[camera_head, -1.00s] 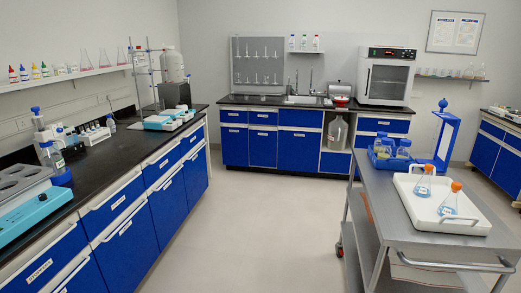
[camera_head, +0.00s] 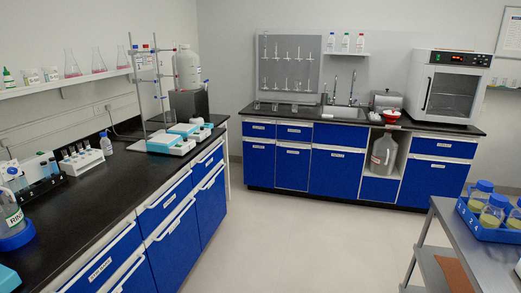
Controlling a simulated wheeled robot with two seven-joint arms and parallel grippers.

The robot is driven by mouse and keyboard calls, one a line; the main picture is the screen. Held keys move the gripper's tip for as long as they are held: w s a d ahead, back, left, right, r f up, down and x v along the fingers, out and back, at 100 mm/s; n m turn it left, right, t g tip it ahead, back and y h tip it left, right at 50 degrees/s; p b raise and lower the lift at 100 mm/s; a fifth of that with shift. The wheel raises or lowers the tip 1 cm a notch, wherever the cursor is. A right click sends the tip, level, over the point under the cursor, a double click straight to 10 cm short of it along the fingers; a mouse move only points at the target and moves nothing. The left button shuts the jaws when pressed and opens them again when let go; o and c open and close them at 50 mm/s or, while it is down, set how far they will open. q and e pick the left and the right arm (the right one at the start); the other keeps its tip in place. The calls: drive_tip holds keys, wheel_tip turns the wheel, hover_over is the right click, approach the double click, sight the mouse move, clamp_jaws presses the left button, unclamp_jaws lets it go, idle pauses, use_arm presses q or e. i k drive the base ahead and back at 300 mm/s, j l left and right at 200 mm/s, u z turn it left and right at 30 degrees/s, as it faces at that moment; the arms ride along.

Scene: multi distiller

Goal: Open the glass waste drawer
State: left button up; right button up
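Blue drawers with white handles and small labels run along the left bench. The nearest labelled one (camera_head: 103,265) is at the lower left, with another drawer (camera_head: 165,205) and a farther one (camera_head: 207,162) beyond it. More blue drawers sit under the back counter: two at its left (camera_head: 258,130) (camera_head: 295,133) and one at the right (camera_head: 443,147). All these drawers look shut. The labels are too small or blurred for me to tell which reads glass waste. Neither of my grippers is in view.
Open floor (camera_head: 300,240) lies between the left bench (camera_head: 75,215) and the grey cart (camera_head: 480,250) at the right. The cart carries a blue rack of bottles (camera_head: 490,232). A large jug (camera_head: 383,155) stands in the back counter's open bay.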

sight(292, 158)
drive_tip(key=i+l+z, duration=0.15)
drive_tip(key=i+z, duration=0.15)
drive_tip(key=i, duration=0.95)
drive_tip(key=i+j+z, duration=0.1)
drive_tip(key=i+z, duration=0.2)
drive_tip(key=i, duration=0.95)
